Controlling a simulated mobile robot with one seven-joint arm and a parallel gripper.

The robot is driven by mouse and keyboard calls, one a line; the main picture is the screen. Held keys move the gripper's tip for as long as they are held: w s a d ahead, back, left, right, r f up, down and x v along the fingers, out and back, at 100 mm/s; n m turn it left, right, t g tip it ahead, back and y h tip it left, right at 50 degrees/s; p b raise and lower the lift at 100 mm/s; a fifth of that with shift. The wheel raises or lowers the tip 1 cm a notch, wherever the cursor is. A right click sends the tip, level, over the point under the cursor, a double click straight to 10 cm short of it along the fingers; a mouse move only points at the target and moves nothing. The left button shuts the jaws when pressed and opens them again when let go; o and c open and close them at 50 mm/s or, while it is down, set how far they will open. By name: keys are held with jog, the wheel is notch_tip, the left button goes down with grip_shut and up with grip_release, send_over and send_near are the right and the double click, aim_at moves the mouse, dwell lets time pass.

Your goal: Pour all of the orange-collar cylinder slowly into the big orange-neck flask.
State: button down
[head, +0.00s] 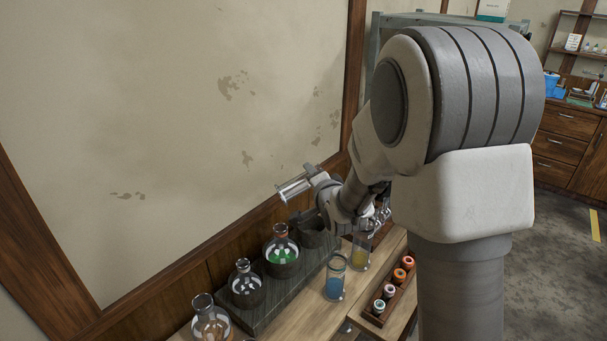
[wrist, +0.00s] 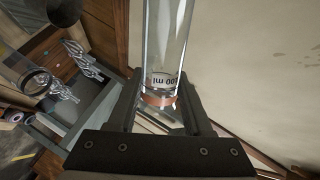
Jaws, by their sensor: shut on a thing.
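My gripper (head: 318,182) is shut on the clear cylinder (head: 293,188) and holds it tilted, close to level, above the row of flasks. The wrist view shows the cylinder (wrist: 165,50) between the fingers (wrist: 157,110), with an orange collar near its "ml" marking. Its glass looks clear, and I cannot make out liquid in it. A round flask with green liquid (head: 282,256) and an orange-red ring at its neck stands below the cylinder in a dark holder. The cylinder's mouth is well above this flask, apart from it.
Other flasks stand at left (head: 244,285) and front left (head: 211,322). Cylinders with blue liquid (head: 334,286) and yellow liquid (head: 360,256) stand at right, near a wooden vial rack (head: 376,318). The wall is close behind.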

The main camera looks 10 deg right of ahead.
jog(key=shift+s+d+r+h+p, duration=0.1)
jog(key=shift+d+r+h+p, duration=0.05)
jog(key=shift+d+r+p, duration=0.3)
jog(key=shift+s+d+r+h+p, duration=0.15)
jog(key=shift+r+p, duration=0.1)
jog(key=shift+r, duration=0.25)
jog(key=shift+w+a+f+b, duration=0.1)
jog(key=shift+a+f+b, duration=0.1)
jog(key=shift+f+b, duration=0.3)
jog(key=shift+w+a+f+b, duration=0.1)
jog(key=shift+a+f+b, duration=0.1)
jog(key=shift+f+b, duration=0.25)
jog(key=w+a+f+n+g+y+b, duration=0.1)
jog(key=w+a+f+n+y+b, duration=0.1)
jog(key=a+f+b, duration=1.1)
notch_tip(320, 180, down, 3)
jog(key=n+y+b, duration=0.1)
jog(key=y+b, duration=0.1)
jog(key=b, duration=0.6)
jog(key=shift+w+n+y+b, duration=0.2)
jog(key=shift+n+y+b, duration=0.1)
jog(key=shift+y+b, duration=0.1)
jog(key=shift+r+m+p, duration=0.1)
jog(key=shift+m+p, duration=0.3)
jog(key=shift+p, duration=0.7)
dwell(2.3)
